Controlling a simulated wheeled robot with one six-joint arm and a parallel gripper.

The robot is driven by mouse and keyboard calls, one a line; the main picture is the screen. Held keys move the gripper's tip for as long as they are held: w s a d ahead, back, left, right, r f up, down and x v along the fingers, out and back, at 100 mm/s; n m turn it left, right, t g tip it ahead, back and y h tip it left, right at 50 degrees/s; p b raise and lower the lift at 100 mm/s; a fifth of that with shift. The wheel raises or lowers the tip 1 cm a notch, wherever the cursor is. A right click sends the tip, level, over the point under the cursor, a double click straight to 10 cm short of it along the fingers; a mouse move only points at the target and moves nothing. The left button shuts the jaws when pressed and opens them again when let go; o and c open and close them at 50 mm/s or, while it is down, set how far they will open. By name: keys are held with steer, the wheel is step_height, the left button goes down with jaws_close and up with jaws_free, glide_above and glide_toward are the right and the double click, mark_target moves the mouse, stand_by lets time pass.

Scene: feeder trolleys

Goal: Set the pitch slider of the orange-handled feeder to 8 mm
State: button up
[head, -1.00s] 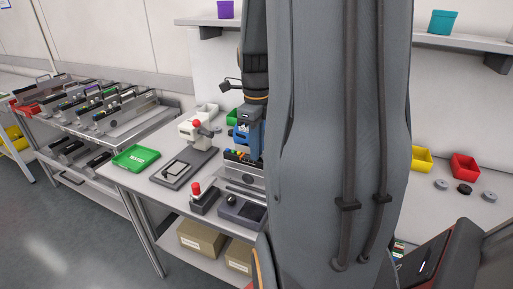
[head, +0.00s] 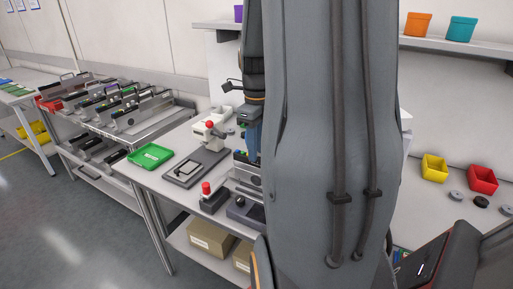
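My gripper is at the bench, mostly hidden behind my own large grey arm link; only the wrist (head: 251,88) and a sliver of blue below it show. Its fingers are not visible. A grey metal piece (head: 247,170) at the bench, which may be a feeder, shows just below, cut off by my arm. Several feeders (head: 120,103) stand in a row on the trolley (head: 150,128) at the left. An orange handle cannot be made out on any of them, and no pitch slider can be read.
The bench holds a green tray (head: 150,156), a dark plate fixture (head: 190,168), a red-knobbed press (head: 212,135) and a red-buttoned box (head: 211,198). Yellow (head: 434,167) and red (head: 482,179) bins stand right. Cardboard boxes (head: 210,238) sit below. Open floor lies left.

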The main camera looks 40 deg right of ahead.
steer(key=shift+r+b, duration=0.8)
steer(key=shift+r, duration=3.1)
steer(key=s+a+f+n, duration=0.1)
steer(key=a+f+n, duration=0.3)
steer(key=a+n, duration=0.4)
steer(key=s+a+f+n, duration=0.1)
steer(key=a+f+n, duration=0.4)
steer(key=a+n, duration=0.4)
steer(key=s+a+f+n+t, duration=0.1)
steer(key=a+f+n, duration=0.4)
steer(key=a+n, duration=0.4)
steer(key=n, duration=0.6)
steer(key=shift+s+a, duration=0.25)
